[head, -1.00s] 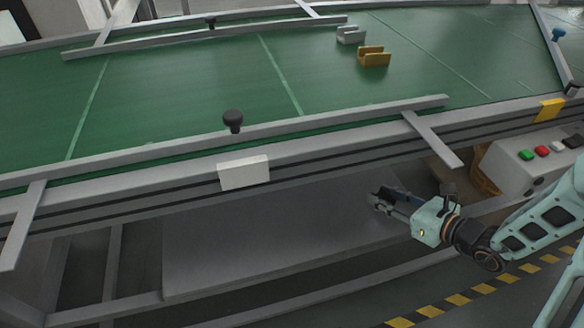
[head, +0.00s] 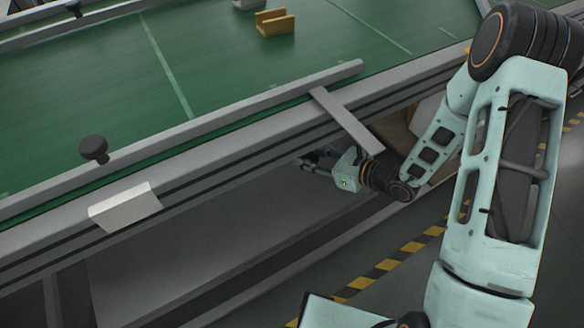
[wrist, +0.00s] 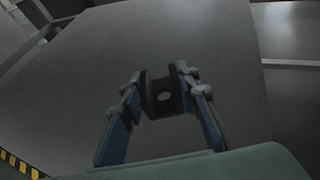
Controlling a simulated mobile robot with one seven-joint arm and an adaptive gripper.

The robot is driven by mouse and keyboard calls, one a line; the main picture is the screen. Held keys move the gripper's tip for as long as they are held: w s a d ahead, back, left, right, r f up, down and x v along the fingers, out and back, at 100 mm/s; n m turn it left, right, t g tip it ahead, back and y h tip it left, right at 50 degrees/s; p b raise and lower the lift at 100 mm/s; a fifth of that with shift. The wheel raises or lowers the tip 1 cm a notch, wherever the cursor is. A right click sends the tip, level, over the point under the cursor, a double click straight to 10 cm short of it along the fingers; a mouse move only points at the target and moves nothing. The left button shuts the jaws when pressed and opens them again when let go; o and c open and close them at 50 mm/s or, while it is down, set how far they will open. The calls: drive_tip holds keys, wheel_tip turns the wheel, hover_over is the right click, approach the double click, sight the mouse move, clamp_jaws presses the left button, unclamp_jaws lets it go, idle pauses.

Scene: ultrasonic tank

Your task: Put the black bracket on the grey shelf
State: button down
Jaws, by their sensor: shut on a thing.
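The black bracket (wrist: 163,97) is a small U-shaped piece with a round hole, seen in the wrist view between my fingers. My gripper (wrist: 160,84) is shut on it. The grey shelf (head: 200,248) is a flat panel under the conveyor. In the wrist view the shelf (wrist: 215,50) spreads below and beyond the bracket. In the head view my gripper (head: 316,161) reaches in just under the conveyor's side rail, and the bracket is hard to make out there. I cannot tell how far the bracket is above the shelf, or whether it touches.
The conveyor's side beam (head: 235,145) runs over the shelf, close above my gripper. A slanted grey bar (head: 347,122) hangs off it near my wrist. A yellow bracket (head: 275,23) and a grey bracket (head: 248,4) sit on the green belt (head: 225,60). The visible shelf surface is clear.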

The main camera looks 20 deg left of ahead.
sight(306, 178)
wheel_tip(306, 178, down, 7)
drive_tip(key=shift+f+b, duration=0.2)
drive_tip(key=shift+b, duration=0.65)
drive_tip(key=shift+f, duration=0.2)
drive_tip(key=c, duration=1.5)
unclamp_jaws()
drive_tip(key=shift+o, duration=0.2)
drive_tip(key=shift+r, duration=0.3)
drive_tip(key=p+v, duration=0.2)
drive_tip(key=v, duration=1)
drive_tip(key=shift+f, duration=0.1)
